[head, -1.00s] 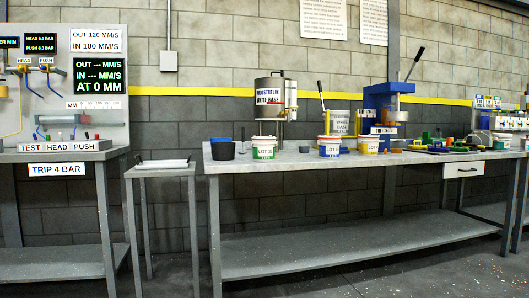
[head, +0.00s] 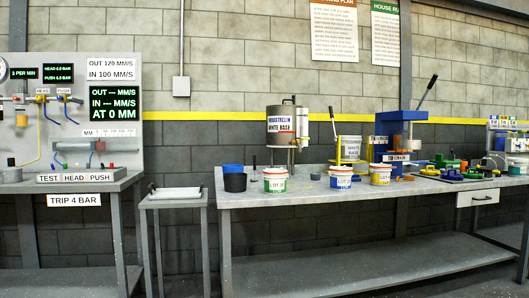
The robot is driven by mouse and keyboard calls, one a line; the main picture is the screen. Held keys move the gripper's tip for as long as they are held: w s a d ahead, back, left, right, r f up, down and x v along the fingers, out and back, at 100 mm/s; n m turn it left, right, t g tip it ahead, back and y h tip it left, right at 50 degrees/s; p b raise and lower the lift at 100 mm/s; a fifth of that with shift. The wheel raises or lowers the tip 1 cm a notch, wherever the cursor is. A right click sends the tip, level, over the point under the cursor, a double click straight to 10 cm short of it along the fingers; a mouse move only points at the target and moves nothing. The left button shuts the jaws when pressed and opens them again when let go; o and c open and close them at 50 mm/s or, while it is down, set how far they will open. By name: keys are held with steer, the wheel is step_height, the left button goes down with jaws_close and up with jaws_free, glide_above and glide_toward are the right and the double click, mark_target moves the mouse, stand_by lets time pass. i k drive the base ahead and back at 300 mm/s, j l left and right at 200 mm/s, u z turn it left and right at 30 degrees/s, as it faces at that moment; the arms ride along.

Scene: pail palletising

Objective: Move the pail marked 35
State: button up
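Three small white pails with coloured bands stand in a row on the long grey bench (head: 330,194). The green-banded pail (head: 275,180) is at the left, the blue-banded pail (head: 341,177) in the middle, and the yellow-banded pail (head: 380,174) at the right. Each carries a "LOT" label. The lot numbers are too small to read surely, so I cannot tell which is marked 35. My gripper is not in view.
A blue lever press (head: 398,135) is behind the yellow-banded pail. A small stand with a white tray (head: 176,193) and a test bench (head: 75,185) are at the left.

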mark_target(276, 180)
steer(key=i+j+z, duration=0.3)
steer(key=i+j, duration=0.5)
steer(key=i, duration=0.45)
steer(key=i+j+z, duration=0.35)
steer(key=i+j, duration=0.7)
steer(key=i, duration=0.15)
